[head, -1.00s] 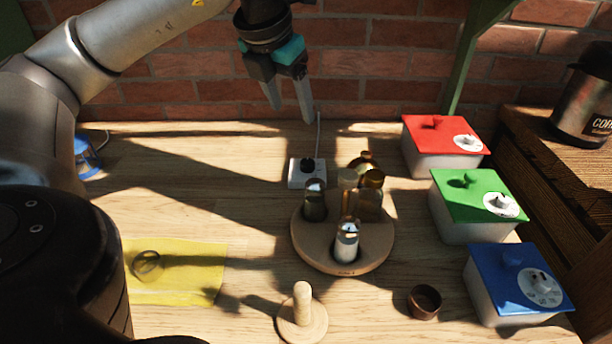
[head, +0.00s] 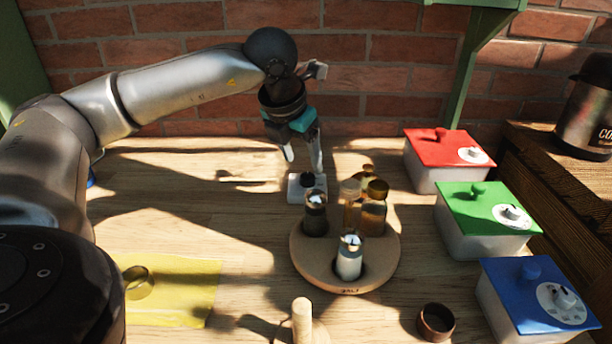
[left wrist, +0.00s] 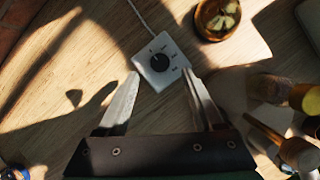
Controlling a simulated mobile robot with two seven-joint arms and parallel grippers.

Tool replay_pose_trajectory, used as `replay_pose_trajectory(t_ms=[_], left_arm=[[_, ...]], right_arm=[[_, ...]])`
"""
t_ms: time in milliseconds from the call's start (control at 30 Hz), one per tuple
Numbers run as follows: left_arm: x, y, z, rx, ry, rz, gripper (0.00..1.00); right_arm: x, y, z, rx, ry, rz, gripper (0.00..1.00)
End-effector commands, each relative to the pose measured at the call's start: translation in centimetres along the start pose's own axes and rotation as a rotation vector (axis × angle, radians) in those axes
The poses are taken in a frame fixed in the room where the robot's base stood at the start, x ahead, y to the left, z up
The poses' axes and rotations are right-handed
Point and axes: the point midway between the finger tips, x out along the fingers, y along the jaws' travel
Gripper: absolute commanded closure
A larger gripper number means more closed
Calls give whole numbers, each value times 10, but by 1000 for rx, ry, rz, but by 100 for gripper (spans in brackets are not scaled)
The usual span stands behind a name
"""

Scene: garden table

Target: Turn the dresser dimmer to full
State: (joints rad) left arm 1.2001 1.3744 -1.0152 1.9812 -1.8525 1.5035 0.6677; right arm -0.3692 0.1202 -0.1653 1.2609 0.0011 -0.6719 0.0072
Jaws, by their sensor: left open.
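The dimmer is a small white box (head: 294,190) with a round black knob, on the wooden table near the brick wall. In the left wrist view the dimmer (left wrist: 147,75) shows its black knob (left wrist: 160,62), dark marks around it and a white cord running off the top. The marks are too small to read. My left gripper (head: 303,160) is open and empty, pointing down just above the dimmer. In the left wrist view my left gripper (left wrist: 161,74) has one fingertip to each side of the white box, apart from the knob. My right gripper is not in view.
A round wooden tray (head: 311,272) with shakers and jars stands just in front of the dimmer. Boxes with red (head: 425,146), green (head: 462,198) and blue (head: 508,285) lids stand at the right. A yellow cloth (head: 190,292) lies front left. The table left of the dimmer is mostly clear.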

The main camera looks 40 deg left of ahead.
Motion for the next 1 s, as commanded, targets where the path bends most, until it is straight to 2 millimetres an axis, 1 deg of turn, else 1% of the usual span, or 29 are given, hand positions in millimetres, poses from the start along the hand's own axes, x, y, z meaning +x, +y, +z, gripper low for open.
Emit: replay_pose_trajectory(t_ms=[33,100,333,533,800,833,867,1000], left_arm=[[9,-1,-1,1,3,0,31],[19,-1,-1,0,2,-1,31],[42,0,-1,1,3,0,31],[50,0,0,1,1,-1,31],[50,0,0,1,1,0,31],[50,0,0,1,1,0,33],[50,0,0,1,1,0,36],[50,0,0,1,1,0,52]], right_arm=[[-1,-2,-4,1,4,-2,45],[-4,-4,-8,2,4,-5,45],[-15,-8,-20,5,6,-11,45],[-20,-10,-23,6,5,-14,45],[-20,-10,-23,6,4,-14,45],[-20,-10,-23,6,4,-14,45],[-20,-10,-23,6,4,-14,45],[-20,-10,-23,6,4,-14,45]])
